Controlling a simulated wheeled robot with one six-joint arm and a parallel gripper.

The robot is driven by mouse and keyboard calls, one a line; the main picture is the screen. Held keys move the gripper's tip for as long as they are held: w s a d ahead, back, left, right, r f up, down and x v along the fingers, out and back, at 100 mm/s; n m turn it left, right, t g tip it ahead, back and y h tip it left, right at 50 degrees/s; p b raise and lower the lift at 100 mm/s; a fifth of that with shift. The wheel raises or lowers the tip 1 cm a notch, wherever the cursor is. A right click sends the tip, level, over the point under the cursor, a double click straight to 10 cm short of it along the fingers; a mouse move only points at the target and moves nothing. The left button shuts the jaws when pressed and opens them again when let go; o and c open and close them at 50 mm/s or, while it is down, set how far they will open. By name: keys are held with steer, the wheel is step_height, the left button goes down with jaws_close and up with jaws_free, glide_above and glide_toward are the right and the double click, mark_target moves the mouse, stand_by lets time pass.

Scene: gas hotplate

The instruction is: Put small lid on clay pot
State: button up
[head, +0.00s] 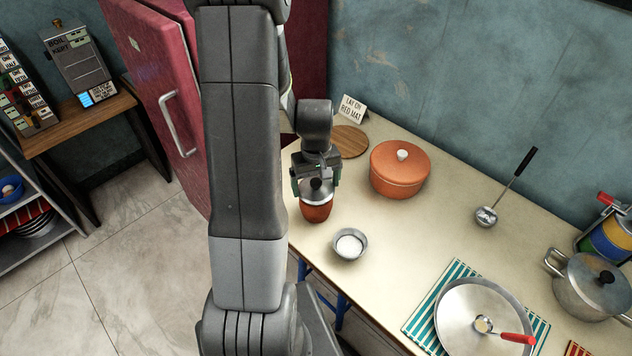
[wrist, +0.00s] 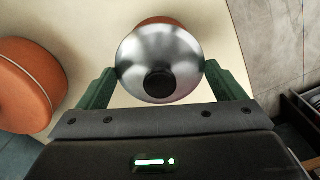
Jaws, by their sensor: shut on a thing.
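The small lid (wrist: 160,50) is a shiny silver disc with a black knob. It sits between the green fingers of my gripper (wrist: 160,82), which are shut on its sides. In the head view the lid (head: 317,196) covers the top of a small reddish-brown clay pot (head: 316,212) near the table's left edge. The pot (wrist: 160,21) shows past the lid's far edge in the wrist view. I cannot tell whether the lid rests on the rim or hangs just above it. My gripper (head: 316,181) points down over the pot.
A large orange pot (head: 399,171) with a white knob stands to the right. A small bowl of white stuff (head: 349,245) is in front. A ladle (head: 487,215) and a pan (head: 470,310) are farther right.

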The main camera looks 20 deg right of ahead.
steer(key=shift+f+b, duration=0.65)
steer(key=shift+f, duration=0.1)
steer(key=o, duration=0.7)
steer(key=shift+r, duration=0.1)
step_height(320, 180, up, 14)
steer(key=shift+f, duration=0.1)
steer(key=shift+f, duration=0.15)
step_height(320, 180, down, 14)
steer(key=shift+r, duration=0.4)
stand_by(0.3)
steer(key=shift+r, duration=0.1)
